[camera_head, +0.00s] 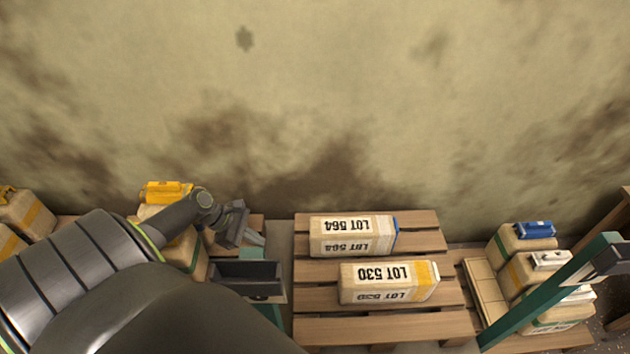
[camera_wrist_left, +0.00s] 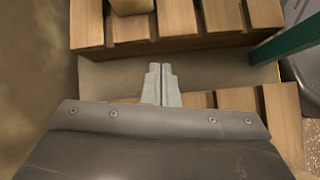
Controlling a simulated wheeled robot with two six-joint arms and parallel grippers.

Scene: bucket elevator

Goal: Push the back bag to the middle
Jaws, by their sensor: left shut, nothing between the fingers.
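The back bag (camera_head: 352,236), marked LOT 564 with a blue end at the right, lies on the wooden pallet (camera_head: 385,328) near its wall side. The front bag (camera_head: 388,283), marked LOT 530 with a yellow band, lies in front of it, with a narrow gap between them. My left gripper (camera_head: 254,238) is shut and empty, left of the pallet and apart from both bags. In the left wrist view its fingertips (camera_wrist_left: 161,68) are together over the gap between two slatted wooden surfaces. A bag's edge (camera_wrist_left: 132,5) shows at the top there; I cannot tell which bag. My right gripper is not in view.
A dark bucket (camera_head: 247,278) stands between my left arm and the pallet. A green beam (camera_head: 545,300) slants up at the right. Stacked bags (camera_head: 528,244) stand right of the pallet, and others (camera_head: 25,212) at the far left. A stained wall (camera_head: 330,100) closes the back.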

